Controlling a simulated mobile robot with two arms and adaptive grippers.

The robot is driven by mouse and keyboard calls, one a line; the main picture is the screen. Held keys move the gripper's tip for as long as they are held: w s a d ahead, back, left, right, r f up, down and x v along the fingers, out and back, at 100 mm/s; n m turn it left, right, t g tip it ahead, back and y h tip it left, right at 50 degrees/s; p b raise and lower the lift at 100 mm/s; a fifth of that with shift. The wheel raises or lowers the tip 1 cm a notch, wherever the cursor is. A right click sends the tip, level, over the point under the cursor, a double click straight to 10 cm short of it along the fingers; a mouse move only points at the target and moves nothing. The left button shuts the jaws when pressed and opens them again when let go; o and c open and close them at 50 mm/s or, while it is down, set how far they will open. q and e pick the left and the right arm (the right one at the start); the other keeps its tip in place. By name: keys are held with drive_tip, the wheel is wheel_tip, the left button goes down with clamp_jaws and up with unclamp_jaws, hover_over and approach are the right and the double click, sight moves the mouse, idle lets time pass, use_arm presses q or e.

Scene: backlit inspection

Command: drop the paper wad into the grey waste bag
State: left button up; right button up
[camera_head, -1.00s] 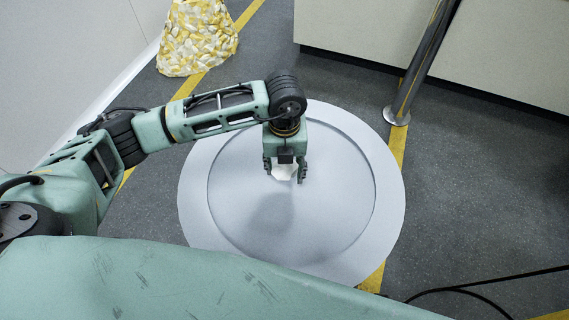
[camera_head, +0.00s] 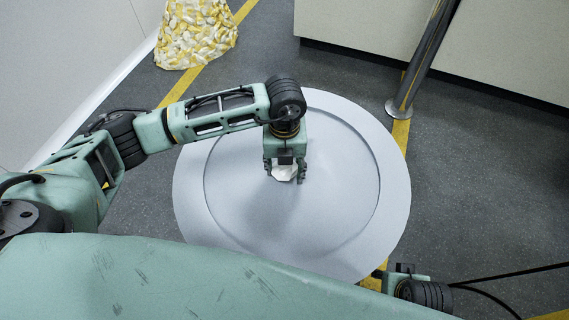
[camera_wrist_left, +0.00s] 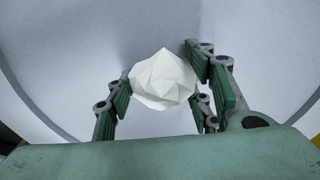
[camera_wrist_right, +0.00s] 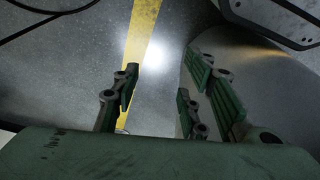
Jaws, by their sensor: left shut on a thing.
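A white faceted paper wad (camera_wrist_left: 162,82) is held between the fingers of my left gripper (camera_head: 285,179); it also shows in the head view (camera_head: 283,173). The gripper points down over the inner circle of a large pale grey round thing (camera_head: 190,190) with a broad flat rim. Whether the wad touches the surface below, I cannot tell. I see nothing that is clearly a grey waste bag. My right gripper (camera_wrist_right: 155,98) is open and empty in the right wrist view; part of it shows at the lower right of the head view (camera_head: 402,278).
A yellow-and-white patterned bag-like thing (camera_head: 196,35) stands on the floor at the upper left. A metal post (camera_head: 425,55) stands at the upper right before a pale panel (camera_head: 500,45). Black cables (camera_head: 510,272) cross the lower right.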

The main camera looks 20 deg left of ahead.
use_arm(q)
drive_tip(key=shift+f, duration=0.25)
use_arm(e)
drive_tip(key=shift+r, duration=0.7)
use_arm(q)
drive_tip(key=o, duration=0.8)
drive_tip(key=shift+r, duration=0.1)
wheel_tip(320, 180, up, 12)
drive_tip(key=shift+f, duration=0.1)
